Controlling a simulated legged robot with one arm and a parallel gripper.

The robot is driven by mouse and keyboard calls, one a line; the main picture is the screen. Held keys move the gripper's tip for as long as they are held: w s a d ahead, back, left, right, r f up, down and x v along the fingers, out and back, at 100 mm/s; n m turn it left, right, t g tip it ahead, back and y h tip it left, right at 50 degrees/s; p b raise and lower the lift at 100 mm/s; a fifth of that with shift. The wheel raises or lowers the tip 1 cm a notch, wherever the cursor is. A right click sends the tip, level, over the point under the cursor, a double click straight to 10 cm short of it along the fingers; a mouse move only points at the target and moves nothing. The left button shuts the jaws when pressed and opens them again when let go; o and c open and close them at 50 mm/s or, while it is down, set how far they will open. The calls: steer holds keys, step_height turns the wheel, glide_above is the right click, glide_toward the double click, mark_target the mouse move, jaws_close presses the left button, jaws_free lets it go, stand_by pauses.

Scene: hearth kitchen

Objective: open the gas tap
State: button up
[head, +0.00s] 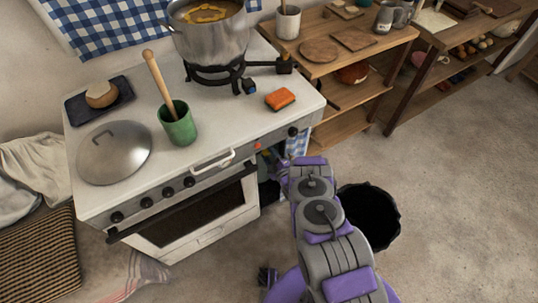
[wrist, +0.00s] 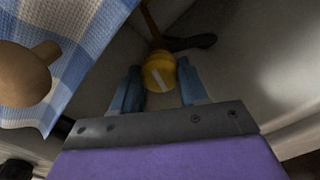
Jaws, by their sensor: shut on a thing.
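The gas tap is a round yellow knob (wrist: 158,72) with a pale stripe across its face, in the upper middle of the wrist view. A thin brown pipe (wrist: 151,22) runs up from it. My gripper (wrist: 159,76) has its two blue fingers on either side of the yellow knob and is shut on it. The contact faces are partly hidden. In the head view my arm reaches down to the right end of the white stove (head: 234,125). The tap cannot be made out there.
A blue-and-white checked cloth (wrist: 75,50) and a round wooden knob (wrist: 24,75) are close on the left. A dark piece (wrist: 190,43) lies behind the tap. A black bin (head: 370,215) stands beside my arm. A wooden shelf (head: 350,105) is right of the stove.

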steer(key=shift+s+a+f+n, duration=0.1)
steer(key=shift+n, duration=0.85)
steer(key=shift+s+f+n, duration=0.1)
steer(key=shift+n, duration=0.85)
steer(key=o, duration=1.1)
steer(key=shift+w, duration=0.1)
steer(key=shift+c, duration=0.2)
steer(key=shift+r, duration=0.1)
steer(key=v, duration=1.7)
